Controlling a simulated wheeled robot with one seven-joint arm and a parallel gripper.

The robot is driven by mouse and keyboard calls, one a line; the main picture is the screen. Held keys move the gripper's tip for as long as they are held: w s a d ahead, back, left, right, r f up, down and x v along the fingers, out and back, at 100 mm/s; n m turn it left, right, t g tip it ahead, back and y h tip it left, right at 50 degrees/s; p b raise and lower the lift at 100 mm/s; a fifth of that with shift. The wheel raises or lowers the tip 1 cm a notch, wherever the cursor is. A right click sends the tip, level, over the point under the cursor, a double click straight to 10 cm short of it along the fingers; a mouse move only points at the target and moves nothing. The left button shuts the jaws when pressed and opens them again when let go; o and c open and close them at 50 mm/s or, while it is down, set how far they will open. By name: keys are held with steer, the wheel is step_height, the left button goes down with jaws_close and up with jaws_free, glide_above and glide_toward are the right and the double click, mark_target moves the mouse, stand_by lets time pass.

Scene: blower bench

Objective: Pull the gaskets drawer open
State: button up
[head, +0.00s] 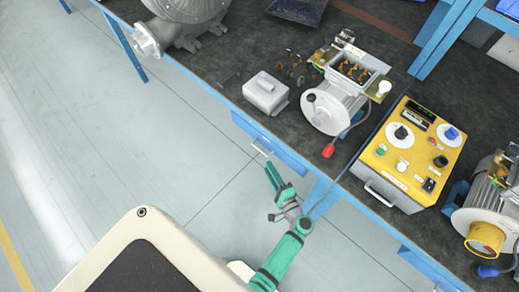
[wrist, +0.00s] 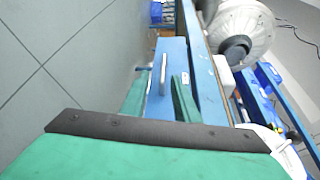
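A blue drawer (head: 285,154) sits under the bench's front edge in the head view, with a pale bar handle (head: 262,147). It looks flush with the bench edge. I cannot read a label that names it as the gaskets drawer. In the wrist view the blue drawer front (wrist: 174,48) shows with its silver handle (wrist: 163,74). My gripper (head: 270,170) is just in front of the handle. In the wrist view its two green fingers (wrist: 164,84) are apart, one on each side of the handle. I see no contact with the handle.
On the bench (head: 215,75) stand a grey blower (head: 187,20), a grey box (head: 266,92), an opened motor (head: 335,100) and a yellow control panel (head: 407,150). Blue legs (head: 122,45) stand below. The floor (head: 140,140) left of my gripper is clear.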

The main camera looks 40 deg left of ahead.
mark_target(260, 150)
steer(key=x, duration=1.1)
steer(key=shift+w+r, duration=0.15)
steer(key=shift+r, duration=0.2)
jaws_close()
